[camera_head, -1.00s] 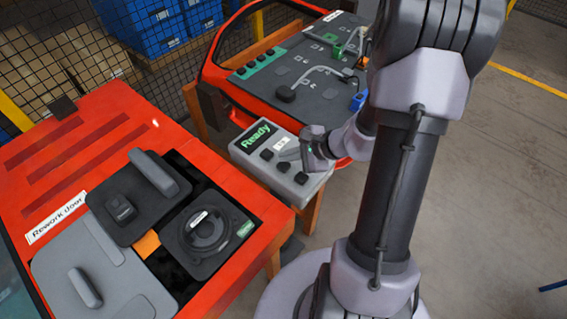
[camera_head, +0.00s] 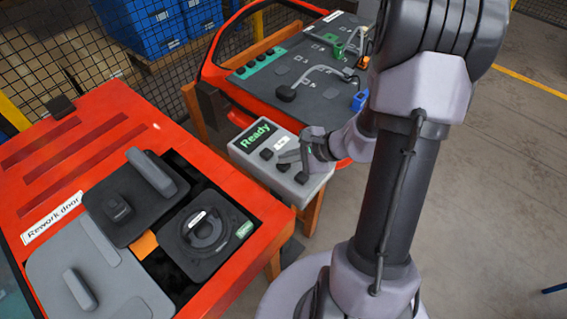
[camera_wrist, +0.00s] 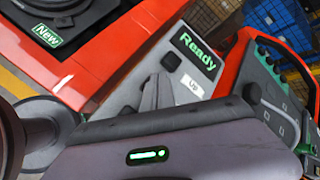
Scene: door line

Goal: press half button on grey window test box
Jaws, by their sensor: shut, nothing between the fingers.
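The grey window test box (camera_head: 254,166) sits between the two red door panels. Its screen (camera_head: 258,136) reads "Ready" in green, and a row of dark buttons runs along its top, with a dark button (camera_head: 283,167) near the middle. My gripper (camera_head: 299,158) is shut and empty, over the right part of the box. In the wrist view my gripper's fingers (camera_wrist: 157,92) lie over the box face, beside the "Ready" screen (camera_wrist: 196,54) and a white "Up" label (camera_wrist: 192,86). The fingers hide buttons there. I cannot tell which button is half, or whether the fingertips touch one.
A red rework door (camera_head: 100,140) with dark parts stands at the left. Another red door panel (camera_head: 318,100) with a handle and switches stands behind the box. Blue crates (camera_head: 150,25) are behind a mesh fence. Open floor lies to the right.

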